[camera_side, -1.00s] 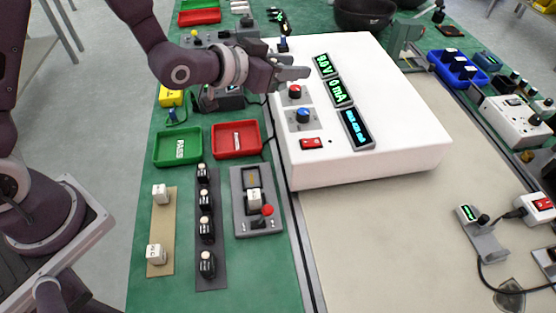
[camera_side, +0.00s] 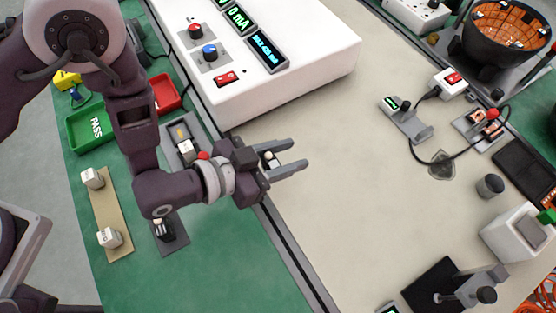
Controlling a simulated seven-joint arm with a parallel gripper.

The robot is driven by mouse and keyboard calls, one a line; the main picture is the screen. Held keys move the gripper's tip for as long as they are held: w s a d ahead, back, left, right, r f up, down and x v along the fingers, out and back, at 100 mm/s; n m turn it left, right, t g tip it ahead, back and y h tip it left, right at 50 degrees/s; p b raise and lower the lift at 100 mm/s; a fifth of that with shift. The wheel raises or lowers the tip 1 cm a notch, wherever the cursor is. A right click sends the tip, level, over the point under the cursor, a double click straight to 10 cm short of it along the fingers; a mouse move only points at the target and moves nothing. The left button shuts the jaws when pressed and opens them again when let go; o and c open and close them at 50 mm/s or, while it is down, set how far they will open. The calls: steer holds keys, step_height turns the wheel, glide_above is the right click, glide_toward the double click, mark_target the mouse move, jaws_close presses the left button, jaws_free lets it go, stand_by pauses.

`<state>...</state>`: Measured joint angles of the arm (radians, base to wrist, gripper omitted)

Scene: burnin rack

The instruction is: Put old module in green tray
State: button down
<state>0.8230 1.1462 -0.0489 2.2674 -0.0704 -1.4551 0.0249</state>
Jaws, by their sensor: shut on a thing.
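My gripper (camera_side: 297,154) is over the left edge of the beige mat, its two fingers pointing right. It is shut on a small dark and pale module (camera_side: 269,158), which is partly hidden between the fingers. The green tray (camera_side: 72,133), marked PASS, lies at the left, beyond my arm from the gripper; its visible inside looks empty. A grey fixture (camera_side: 176,131) with a white block (camera_side: 187,150) in it stands left of the gripper. A dark rack (camera_side: 175,246) is mostly hidden by my arm; a black module (camera_side: 164,229) shows on it.
A red tray (camera_side: 169,105) lies right of the green tray, partly hidden. Two white blocks (camera_side: 92,178) (camera_side: 109,238) stand on a tan strip (camera_side: 111,212). The white tester box (camera_side: 310,65) stands behind the gripper.

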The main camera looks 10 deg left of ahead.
mark_target(264, 158)
step_height(264, 158, down, 5)
steer(key=shift+f, duration=0.1)
steer(key=c, duration=0.9)
jaws_free()
steer(key=shift+f, duration=0.1)
steer(key=shift+c, duration=0.2)
steer(key=v, duration=0.2)
steer(key=r+v, duration=0.1)
steer(key=v, duration=0.2)
steer(key=shift+r, duration=0.15)
step_height(264, 158, up, 5)
steer(key=shift+r, duration=0.55)
